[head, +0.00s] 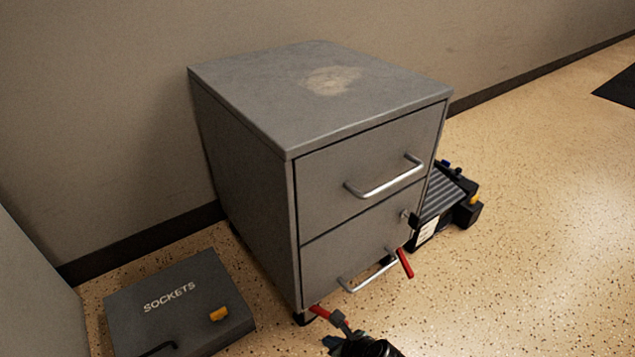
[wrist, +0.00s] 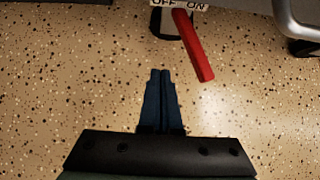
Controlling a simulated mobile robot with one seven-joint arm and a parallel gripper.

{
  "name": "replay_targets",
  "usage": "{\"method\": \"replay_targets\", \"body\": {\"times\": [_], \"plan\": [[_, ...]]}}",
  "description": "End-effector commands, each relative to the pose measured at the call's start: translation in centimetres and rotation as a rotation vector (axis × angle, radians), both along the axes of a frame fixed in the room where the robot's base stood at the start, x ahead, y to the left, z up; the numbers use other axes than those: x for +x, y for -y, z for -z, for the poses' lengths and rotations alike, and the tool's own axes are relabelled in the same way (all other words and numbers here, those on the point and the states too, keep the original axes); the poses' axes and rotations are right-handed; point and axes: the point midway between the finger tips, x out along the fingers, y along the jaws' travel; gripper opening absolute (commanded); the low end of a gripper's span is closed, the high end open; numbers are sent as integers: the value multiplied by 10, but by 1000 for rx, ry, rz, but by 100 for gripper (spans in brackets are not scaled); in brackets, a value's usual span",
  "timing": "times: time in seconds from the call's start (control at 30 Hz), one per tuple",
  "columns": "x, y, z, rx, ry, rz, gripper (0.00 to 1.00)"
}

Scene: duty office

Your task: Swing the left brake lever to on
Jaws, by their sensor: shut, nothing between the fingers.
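The left brake lever (head: 320,312) is a red bar at the near lower corner of the grey drawer cabinet (head: 240,160), by a dark caster. In the wrist view the red lever (wrist: 194,46) hangs from below a white OFF/ON label (wrist: 180,3), and its free end slants down and right, toward the ON side. My gripper (wrist: 161,75) is shut and empty, just left of and below the lever's free end, with a gap of floor between. In the head view my gripper (head: 332,342) shows at the bottom edge, near the lever.
A second red lever (head: 404,263) is at the cabinet's right corner, near the lower drawer handle (head: 367,276). A grey SOCKETS case (head: 180,305) lies on the floor at left. A black ribbed device (head: 445,200) stands behind the cabinet's right side.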

Motion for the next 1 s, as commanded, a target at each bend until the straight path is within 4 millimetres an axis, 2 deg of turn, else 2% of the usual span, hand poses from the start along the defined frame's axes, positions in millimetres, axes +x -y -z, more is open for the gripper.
{"method": "replay_targets", "body": {"times": [1.0], "plan": [[-47,33,-45,1,-2,1,0]]}}
